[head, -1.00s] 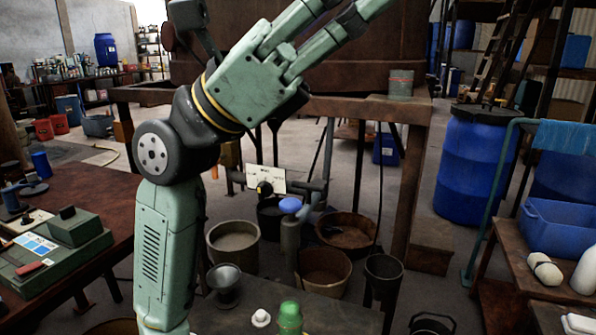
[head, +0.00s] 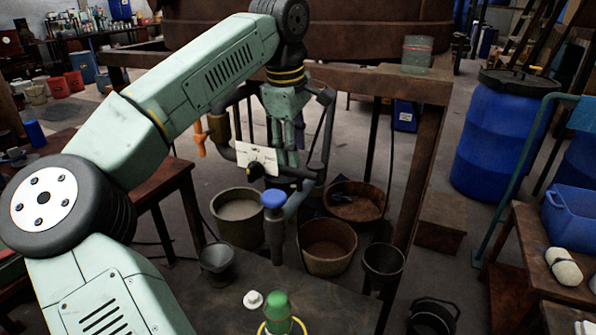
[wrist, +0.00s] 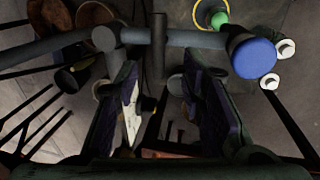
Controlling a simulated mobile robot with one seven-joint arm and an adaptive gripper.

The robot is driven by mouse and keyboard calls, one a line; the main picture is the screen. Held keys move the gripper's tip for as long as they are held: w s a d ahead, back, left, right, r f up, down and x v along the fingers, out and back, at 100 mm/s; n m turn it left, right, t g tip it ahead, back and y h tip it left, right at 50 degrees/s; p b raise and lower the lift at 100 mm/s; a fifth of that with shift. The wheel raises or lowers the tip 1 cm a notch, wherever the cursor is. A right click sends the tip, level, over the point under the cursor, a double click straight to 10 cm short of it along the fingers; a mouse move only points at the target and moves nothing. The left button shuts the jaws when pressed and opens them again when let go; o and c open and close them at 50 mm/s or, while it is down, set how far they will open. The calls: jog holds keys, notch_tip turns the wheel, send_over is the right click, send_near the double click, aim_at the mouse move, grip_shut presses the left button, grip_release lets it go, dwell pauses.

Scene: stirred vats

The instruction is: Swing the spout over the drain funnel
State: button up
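A grey pipe spout (head: 297,201) sits by the blue-capped upright post (head: 277,240) in front of the vat. In the wrist view the grey pipe (wrist: 195,38) runs across just beyond my fingertips, with the blue cap (wrist: 255,58) at its right. A thinner bar (wrist: 158,50) stands in line with the gap between my fingers. My gripper (head: 290,160) points down behind the post, its fingers apart and empty; whether they touch the pipe is unclear. A grey funnel (head: 216,262) is left of the post, and a dark funnel-like vessel (head: 383,262) is to its right.
A white plate (head: 257,158) and pipework are close around my gripper. Several buckets, including a grey-filled one (head: 238,215) and a brown one (head: 328,247), stand below. A green bottle-like object (head: 279,308) is at the front. A blue barrel (head: 500,140) stands right.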

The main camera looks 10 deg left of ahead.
aim_at(297, 170)
jog(key=f, duration=0.2)
jog(key=w+f, duration=0.1)
jog(key=f, duration=0.4)
jog(key=shift+w+d+f, duration=0.15)
jog(key=shift+w+d, duration=0.05)
jog(key=shift+w, duration=0.05)
jog(key=shift+c, duration=0.3)
grip_shut()
